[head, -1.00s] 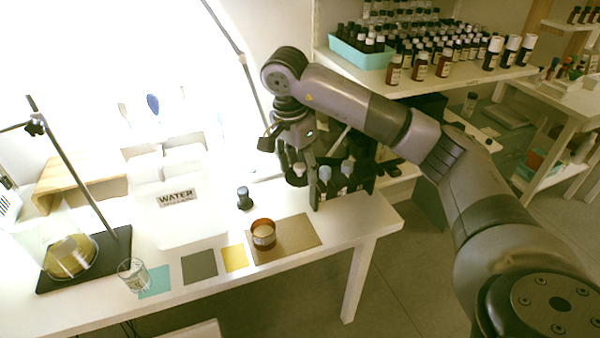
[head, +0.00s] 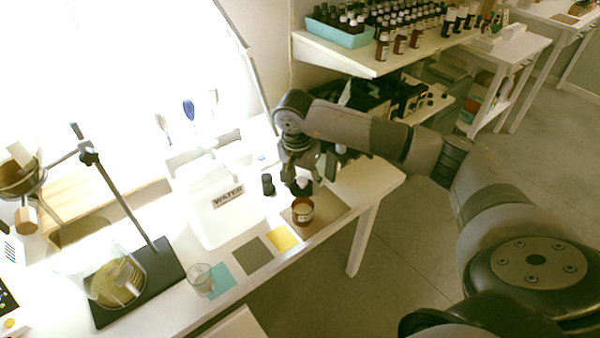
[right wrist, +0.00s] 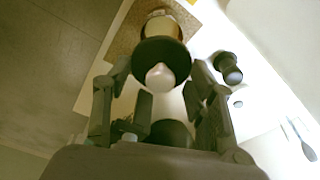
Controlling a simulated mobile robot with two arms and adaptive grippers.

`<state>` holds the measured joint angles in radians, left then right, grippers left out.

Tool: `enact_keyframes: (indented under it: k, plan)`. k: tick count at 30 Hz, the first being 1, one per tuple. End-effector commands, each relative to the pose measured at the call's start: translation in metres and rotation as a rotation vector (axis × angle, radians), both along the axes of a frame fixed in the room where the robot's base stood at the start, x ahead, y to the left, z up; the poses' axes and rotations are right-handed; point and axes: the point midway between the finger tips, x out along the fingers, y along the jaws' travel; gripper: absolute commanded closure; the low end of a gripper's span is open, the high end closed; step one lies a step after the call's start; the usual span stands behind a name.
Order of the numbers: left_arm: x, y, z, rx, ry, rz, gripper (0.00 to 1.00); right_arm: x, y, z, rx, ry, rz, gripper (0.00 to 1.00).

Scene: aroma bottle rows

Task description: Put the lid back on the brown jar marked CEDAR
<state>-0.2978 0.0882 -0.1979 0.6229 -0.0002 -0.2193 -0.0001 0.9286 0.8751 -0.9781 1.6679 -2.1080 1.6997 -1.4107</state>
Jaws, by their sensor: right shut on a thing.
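The brown jar (head: 302,214) stands open on a tan mat (head: 330,208) near the right end of the white table. Its pale label is too small to read. My right gripper (head: 302,176) is shut on a dark round lid (head: 301,188) with a whitish knob. The lid is just above and slightly behind the jar, apparently apart from it. In the right wrist view the lid (right wrist: 160,54) sits between the fingertips (right wrist: 160,78) and partly hides the jar (right wrist: 162,26) beyond it. My left gripper is not in view.
A small dark bottle (head: 268,184) stands left of the lid. The WATER container (head: 222,215), coloured squares (head: 254,255), a glass beaker (head: 201,280) and a lab stand (head: 140,285) are farther left. Shelves of bottles (head: 400,40) stand behind.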

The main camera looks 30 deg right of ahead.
Motion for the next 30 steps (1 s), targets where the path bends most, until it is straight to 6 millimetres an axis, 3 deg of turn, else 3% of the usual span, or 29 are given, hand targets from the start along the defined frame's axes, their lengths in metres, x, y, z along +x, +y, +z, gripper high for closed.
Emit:
enact_keyframes:
  k: [7,21,30]
  plan:
    - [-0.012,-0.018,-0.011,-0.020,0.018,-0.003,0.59,0.000,0.001,-0.015,0.001,0.000,0.000,0.68]
    - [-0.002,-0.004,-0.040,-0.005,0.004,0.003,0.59,0.000,0.000,-0.059,0.001,-0.001,-0.001,0.68]
    - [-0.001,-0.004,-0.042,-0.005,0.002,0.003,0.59,0.000,0.000,-0.063,0.001,-0.001,-0.001,0.68]
